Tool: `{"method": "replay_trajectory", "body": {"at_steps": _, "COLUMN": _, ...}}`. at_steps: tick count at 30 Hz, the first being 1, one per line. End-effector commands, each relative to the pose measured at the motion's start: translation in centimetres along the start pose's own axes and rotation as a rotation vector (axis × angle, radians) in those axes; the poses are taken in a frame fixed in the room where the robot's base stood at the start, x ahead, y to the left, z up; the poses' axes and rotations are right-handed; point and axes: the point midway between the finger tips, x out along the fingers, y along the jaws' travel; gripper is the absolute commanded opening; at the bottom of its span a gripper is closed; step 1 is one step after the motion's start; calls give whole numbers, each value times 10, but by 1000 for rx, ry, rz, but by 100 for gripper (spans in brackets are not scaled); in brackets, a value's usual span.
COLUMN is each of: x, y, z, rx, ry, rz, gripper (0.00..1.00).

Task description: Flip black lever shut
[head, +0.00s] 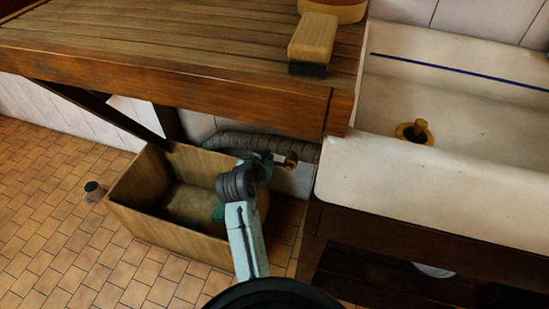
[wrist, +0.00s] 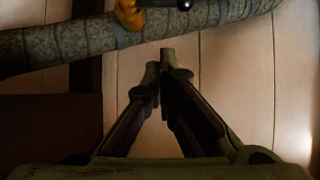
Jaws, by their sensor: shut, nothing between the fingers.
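The black lever (wrist: 168,3) shows at the top edge of the wrist view, with a dark rounded end, partly cut off by the frame. It sits at a brass valve (wrist: 130,14) on a grey wrapped pipe (wrist: 70,43). The brass valve (head: 291,160) also shows in the head view, below the counter; the lever is too small to tell there. My gripper (wrist: 162,58) is shut and empty. Its fingertips appear just below the pipe and lever in the wrist view, apart from the lever in the picture; the depth gap is unclear. My arm hides most of the gripper in the head view.
A wooden counter (head: 180,62) overhangs the pipe. A wooden box (head: 165,228) stands on the tiled floor below, under my arm. A white sink (head: 430,185) is to the right. A small dark cylinder (head: 94,190) lies left of the box.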

Motion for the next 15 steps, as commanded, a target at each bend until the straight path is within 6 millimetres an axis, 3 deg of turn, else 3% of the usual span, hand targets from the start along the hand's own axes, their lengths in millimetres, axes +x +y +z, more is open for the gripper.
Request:
{"method": "replay_trajectory", "body": {"at_steps": 9, "x": 68, "y": 0, "z": -2, "rx": 1, "ry": -1, "rz": 1, "gripper": 0}}
{"method": "replay_trajectory", "body": {"at_steps": 15, "x": 91, "y": 0, "z": 18, "rx": -2, "ry": -2, "rz": 0, "gripper": 0}}
